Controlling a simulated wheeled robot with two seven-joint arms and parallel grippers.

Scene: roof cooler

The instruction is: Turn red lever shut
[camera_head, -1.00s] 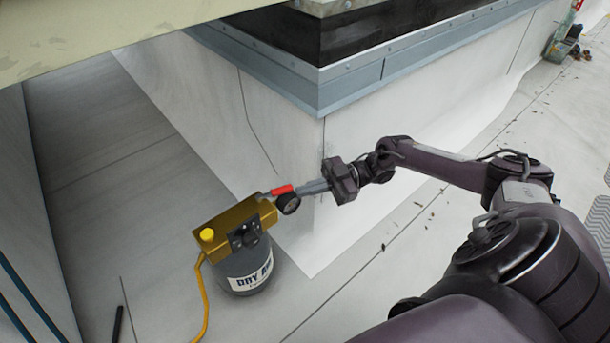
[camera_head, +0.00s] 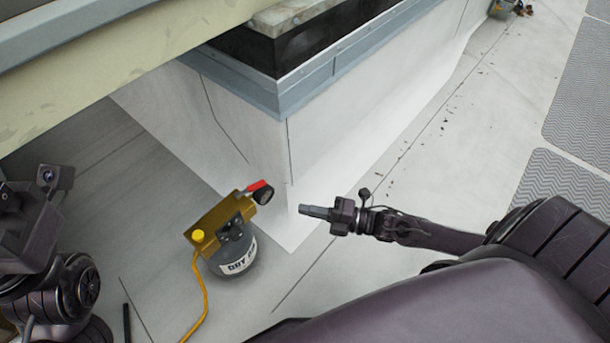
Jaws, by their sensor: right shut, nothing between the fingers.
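The block is mounted on a grey cylinder (camera_head: 233,260) with a white label starting "DRY". My right gripper (camera_head: 303,211) is shut and empty, pointing left. Its fingertips are to the right of the lever and gauge, clear of both. My left gripper's dark body (camera_head: 30,222) is at the left edge with a small camera on it. Its fingers cannot be made out.
A yellow hose (camera_head: 204,300) runs from the block down to the floor. A white-walled curb with a grey metal flashing (camera_head: 285,97) stands behind the cylinder. A beige beam (camera_head: 110,85) crosses the upper left. Grey ribbed mats (camera_head: 565,195) lie at right. Floor around the cylinder is mostly clear.

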